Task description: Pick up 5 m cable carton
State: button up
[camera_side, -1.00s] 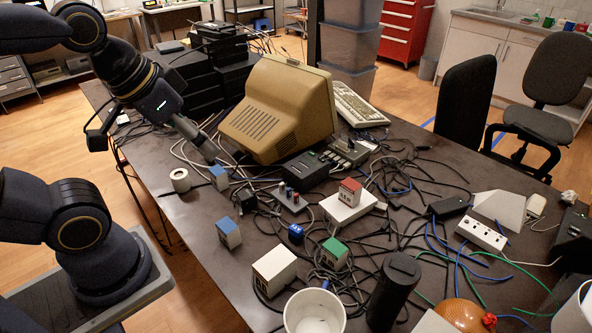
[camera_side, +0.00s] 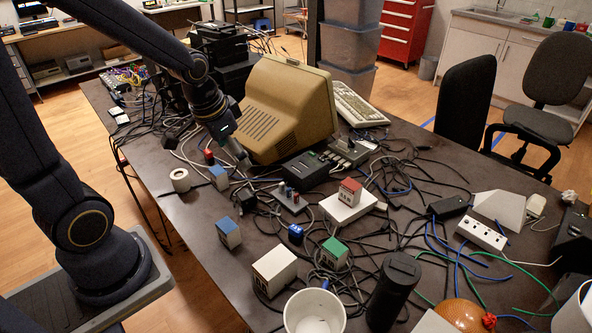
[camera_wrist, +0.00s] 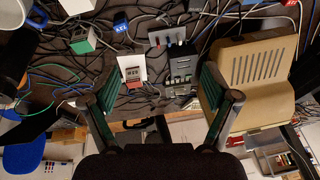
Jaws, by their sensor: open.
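Several small printed cartons stand on the dark table; their print is too small to read, so I cannot tell which says 5 m. A red-topped one (camera_side: 350,191) sits on a white box; it also shows in the wrist view (camera_wrist: 131,68). A green-topped carton (camera_side: 334,254) stands in front, also in the wrist view (camera_wrist: 85,42). Blue-topped cartons stand front left (camera_side: 228,232) and farther back (camera_side: 219,177).
A beige monitor (camera_side: 281,110) stands close right of my gripper. A cream box (camera_side: 274,272), white cup (camera_side: 315,313) and black cylinder (camera_side: 393,288) stand in front. Cables tangle between the cartons. A white roll (camera_side: 180,180) is at the left edge, with some bare table in front.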

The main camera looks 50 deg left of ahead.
aim_at(225, 226)
jog(key=s+a+f+g, duration=0.1)
jog(key=f, duration=0.6)
jog(key=s+a+f+n+g, duration=0.1)
jog(key=f, duration=0.6)
jog(key=s+a+f+g+h, duration=0.1)
jog(key=s+f, duration=0.1)
jog(key=f, duration=0.6)
jog(key=shift+a+n, duration=0.3)
jog(key=shift+a, duration=0.05)
jog(key=f, duration=0.5)
jog(key=shift+w+f, duration=0.25)
jog(key=shift+f, duration=0.1)
jog(key=c, duration=1.3)
